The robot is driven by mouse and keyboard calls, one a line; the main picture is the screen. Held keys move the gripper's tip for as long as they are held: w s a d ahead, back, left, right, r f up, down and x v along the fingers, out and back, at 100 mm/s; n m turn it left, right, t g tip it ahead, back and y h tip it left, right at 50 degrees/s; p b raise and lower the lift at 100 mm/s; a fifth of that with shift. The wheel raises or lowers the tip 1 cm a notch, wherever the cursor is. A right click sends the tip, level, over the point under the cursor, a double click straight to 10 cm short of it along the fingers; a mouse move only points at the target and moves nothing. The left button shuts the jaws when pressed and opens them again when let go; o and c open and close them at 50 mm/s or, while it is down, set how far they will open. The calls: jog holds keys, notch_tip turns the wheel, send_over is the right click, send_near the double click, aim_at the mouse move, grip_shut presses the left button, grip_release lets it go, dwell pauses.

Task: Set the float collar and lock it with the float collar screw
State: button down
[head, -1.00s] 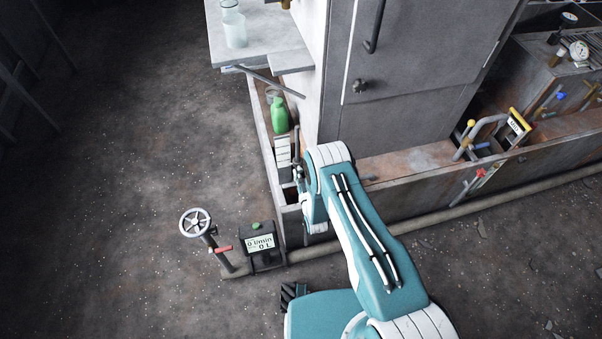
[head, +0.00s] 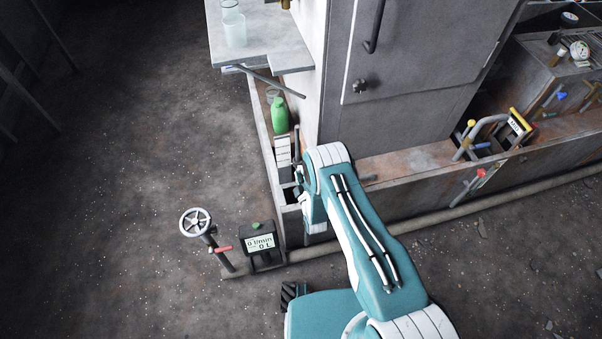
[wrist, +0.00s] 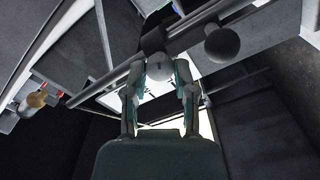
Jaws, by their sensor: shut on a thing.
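In the wrist view my gripper (wrist: 160,80) has its two fingers closed around a pale rounded knob (wrist: 159,72), which appears to be the float collar screw. Just above it a dark block (wrist: 152,40), likely the float collar, sits on a long grey rod (wrist: 112,74) running diagonally. I cannot tell how far the screw is turned in or whether the collar is fixed. In the head view my gripper is mostly hidden by my wrist, near the trough corner beside the machine.
A dark ball knob (wrist: 222,43) is close to the right of my fingers. In the head view a green bottle (head: 279,115) stands in the trough. A handwheel (head: 195,222) and a flow display (head: 262,243) stand at the front left. Open floor (head: 110,190) lies to the left.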

jog(key=n, duration=0.6)
jog(key=shift+a+f+n, duration=0.1)
jog(key=shift+a+n, duration=0.15)
jog(key=shift+n, duration=0.05)
jog(key=n, duration=0.5)
jog(key=shift+s+f+n, duration=0.1)
jog(key=shift+f+n, duration=0.1)
jog(key=shift+n, duration=0.1)
jog(key=shift+f, duration=0.1)
jog(key=shift+c, duration=2.1)
grip_release()
jog(key=shift+d, duration=0.1)
jog(key=v, duration=1.2)
